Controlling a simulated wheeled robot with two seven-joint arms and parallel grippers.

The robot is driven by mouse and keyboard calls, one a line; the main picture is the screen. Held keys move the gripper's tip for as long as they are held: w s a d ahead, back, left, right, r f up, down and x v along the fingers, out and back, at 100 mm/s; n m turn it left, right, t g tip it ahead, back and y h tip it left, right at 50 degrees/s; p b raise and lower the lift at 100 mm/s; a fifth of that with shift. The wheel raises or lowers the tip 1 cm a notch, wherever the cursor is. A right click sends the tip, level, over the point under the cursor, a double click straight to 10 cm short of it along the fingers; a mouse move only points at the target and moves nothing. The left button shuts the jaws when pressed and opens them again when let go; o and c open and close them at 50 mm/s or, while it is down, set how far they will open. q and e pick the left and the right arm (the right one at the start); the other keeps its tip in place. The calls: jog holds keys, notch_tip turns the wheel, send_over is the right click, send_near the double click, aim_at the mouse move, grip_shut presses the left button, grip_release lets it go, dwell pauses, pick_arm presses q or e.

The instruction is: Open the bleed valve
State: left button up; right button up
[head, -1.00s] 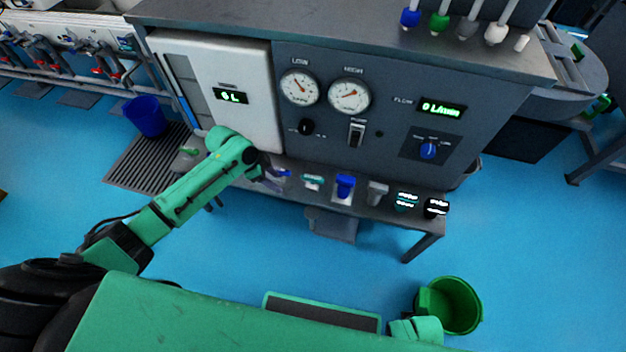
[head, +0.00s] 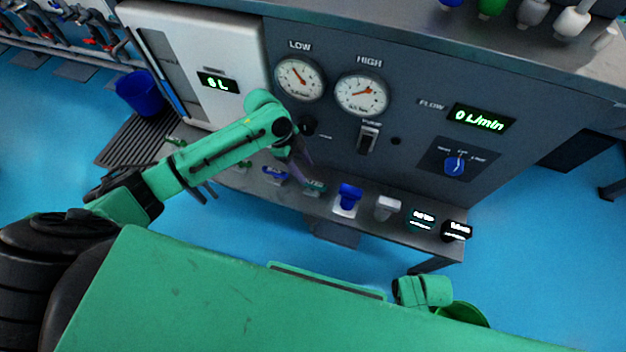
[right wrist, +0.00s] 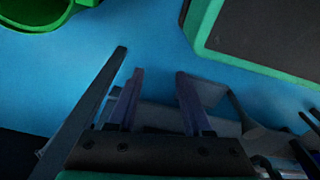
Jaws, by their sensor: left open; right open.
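No readable label names the bleed valve, so I cannot tell which fitting it is. A small black knob (head: 309,126) on the dark panel (head: 415,120) sits below the LOW gauge (head: 299,79), close beside my left wrist. My left gripper (head: 303,158) hangs in front of the panel, below that knob and above the shelf; its fingers are small and dark, open, with nothing seen in them. I cannot tell whether it touches anything. My right gripper (right wrist: 160,74) is open and empty in the right wrist view, over blue floor.
The panel has a HIGH gauge (head: 362,95), a pump switch (head: 368,138) and a blue selector (head: 454,165). A green bucket (head: 465,314) stands on the floor.

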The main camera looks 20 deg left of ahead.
aim_at(314, 183)
pick_arm(q)
jog(key=b+x, duration=0.1)
jog(key=x, duration=0.5)
jog(key=shift+d+f, duration=0.15)
jog(key=shift+f, duration=0.25)
grip_shut()
pick_arm(e)
jog(key=w+r, duration=0.1)
jog(key=r, duration=0.1)
jog(key=w+a+r, duration=0.1)
jog(key=shift+w+a+r, duration=0.1)
jog(key=shift+w+r, duration=0.05)
jog(key=shift+r, duration=0.2)
pick_arm(q)
jog(key=shift+r, duration=0.1)
